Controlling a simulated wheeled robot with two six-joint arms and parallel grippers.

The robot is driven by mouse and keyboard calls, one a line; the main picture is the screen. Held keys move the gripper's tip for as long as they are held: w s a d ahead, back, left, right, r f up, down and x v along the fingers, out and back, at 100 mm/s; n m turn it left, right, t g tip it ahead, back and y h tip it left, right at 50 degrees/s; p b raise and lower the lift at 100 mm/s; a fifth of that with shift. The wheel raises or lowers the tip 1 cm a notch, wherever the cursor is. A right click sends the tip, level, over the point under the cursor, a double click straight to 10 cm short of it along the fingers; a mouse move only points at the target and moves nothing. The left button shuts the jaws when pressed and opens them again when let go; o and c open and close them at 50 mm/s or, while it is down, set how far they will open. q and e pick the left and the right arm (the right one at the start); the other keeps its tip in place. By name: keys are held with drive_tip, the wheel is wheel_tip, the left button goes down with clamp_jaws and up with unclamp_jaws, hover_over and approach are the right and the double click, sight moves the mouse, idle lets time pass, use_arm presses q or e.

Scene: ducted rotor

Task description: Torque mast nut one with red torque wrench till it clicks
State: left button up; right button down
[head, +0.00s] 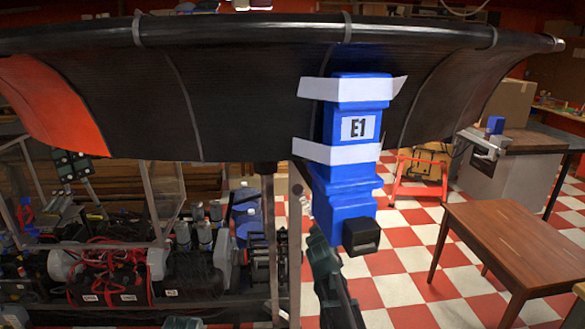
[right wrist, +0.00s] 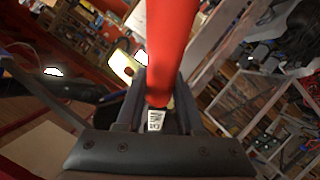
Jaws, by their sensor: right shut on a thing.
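The red torque wrench (right wrist: 170,45) shows in the right wrist view as a thick red shaft running up out of the picture. My right gripper (right wrist: 158,98) is shut on it, and a small white label (right wrist: 155,121) with dark print shows between the fingers. In the head view a dark arm part (head: 332,280) rises beside the blue box; the wrench cannot be made out there. A dark jointed part (head: 72,166) at the left looks like my left gripper; its jaws are too small to read. I cannot make out mast nut one in either view.
A big black duct (head: 240,75) with an orange-red panel (head: 50,100) spans the top. A blue box (head: 352,175) marked E1 is taped to it. Batteries and red cables (head: 110,265) fill the lower left. A wooden table (head: 510,240) stands right on a checkered floor (head: 400,270).

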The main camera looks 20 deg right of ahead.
sight(308, 203)
drive_tip(key=w+r+t, duration=0.1)
drive_tip(key=r, duration=0.1)
drive_tip(key=w+r+n+t+p, duration=0.1)
drive_tip(key=w+r, duration=0.1)
drive_tip(key=r, duration=0.1)
drive_tip(key=w+a+r+n+t, duration=0.1)
drive_tip(key=r, duration=0.1)
drive_tip(key=shift+w+r+t+y, duration=0.15)
drive_tip(key=shift+r+t+y, duration=0.15)
drive_tip(key=shift+t+y, duration=0.1)
drive_tip(key=shift+w+a+r+n+t+y+p, duration=0.25)
drive_tip(key=shift+w+r+n+t, duration=0.1)
drive_tip(key=shift+r, duration=0.25)
drive_tip(key=shift+w+a+r+n+t+y+p, duration=0.15)
drive_tip(key=shift+w+a+r+n+t+p, duration=0.15)
drive_tip(key=shift+r, duration=0.3)
drive_tip(key=w+a+r+n+t+y+p, duration=0.2)
drive_tip(key=w+a+r+n+t+y, duration=0.15)
drive_tip(key=r, duration=0.35)
drive_tip(key=shift+y, duration=0.25)
drive_tip(key=shift+w+d+r, duration=0.1)
drive_tip(key=shift+w+d, duration=0.15)
drive_tip(key=shift+w, duration=0.9)
drive_tip(key=shift+w+d+r, duration=0.1)
drive_tip(key=shift+w+d, duration=0.1)
drive_tip(key=shift+w, duration=0.9)
